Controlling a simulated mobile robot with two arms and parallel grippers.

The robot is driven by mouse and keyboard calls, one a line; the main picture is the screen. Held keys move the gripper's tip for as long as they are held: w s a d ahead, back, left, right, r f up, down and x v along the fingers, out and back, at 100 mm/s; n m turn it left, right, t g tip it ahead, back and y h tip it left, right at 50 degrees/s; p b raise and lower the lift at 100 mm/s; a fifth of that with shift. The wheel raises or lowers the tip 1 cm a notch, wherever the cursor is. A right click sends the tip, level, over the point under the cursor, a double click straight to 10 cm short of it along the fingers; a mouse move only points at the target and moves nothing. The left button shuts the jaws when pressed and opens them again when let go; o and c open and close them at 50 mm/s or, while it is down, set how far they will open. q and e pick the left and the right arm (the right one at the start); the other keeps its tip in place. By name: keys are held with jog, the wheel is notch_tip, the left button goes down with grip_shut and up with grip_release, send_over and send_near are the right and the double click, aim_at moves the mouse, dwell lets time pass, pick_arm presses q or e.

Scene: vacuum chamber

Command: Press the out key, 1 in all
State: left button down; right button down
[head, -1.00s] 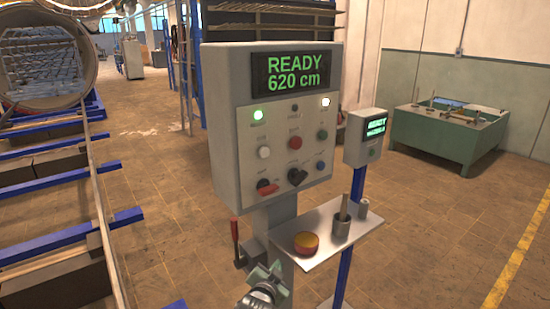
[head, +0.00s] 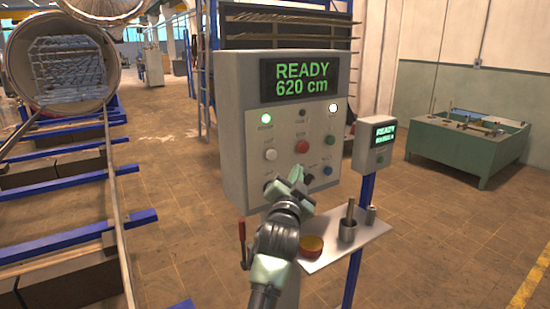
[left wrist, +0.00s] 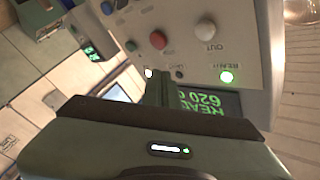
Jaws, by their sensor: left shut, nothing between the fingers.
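The out key is a white round button (head: 270,155) on the left of the grey control box (head: 236,130). In the left wrist view the out key (left wrist: 205,30) is upper right, with "OUT" printed beside it. My left gripper (head: 297,177) is shut and empty, in front of the box's lower part. In the head view it appears below and right of the out key and hides the lower knobs. In the left wrist view the fingers (left wrist: 158,88) show apart from the key in the picture. Contact with the box cannot be told. My right gripper is not in view.
A red button (head: 302,146), a green button (head: 330,141) and a blue button (head: 328,170) are close by. The display (head: 305,79) reads READY 620 cm.

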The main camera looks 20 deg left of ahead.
aim_at(271, 155)
pick_arm(q)
jog(key=shift+w+a, duration=0.1)
jog(key=w+a, duration=0.5)
jog(key=a, duration=0.1)
jog(key=shift+w+a+b, duration=0.15)
jog(key=shift+a+b, duration=0.25)
dwell(0.8)
dwell(1.3)
jog(key=shift+w+a, duration=0.25)
jog(key=shift+a, duration=0.1)
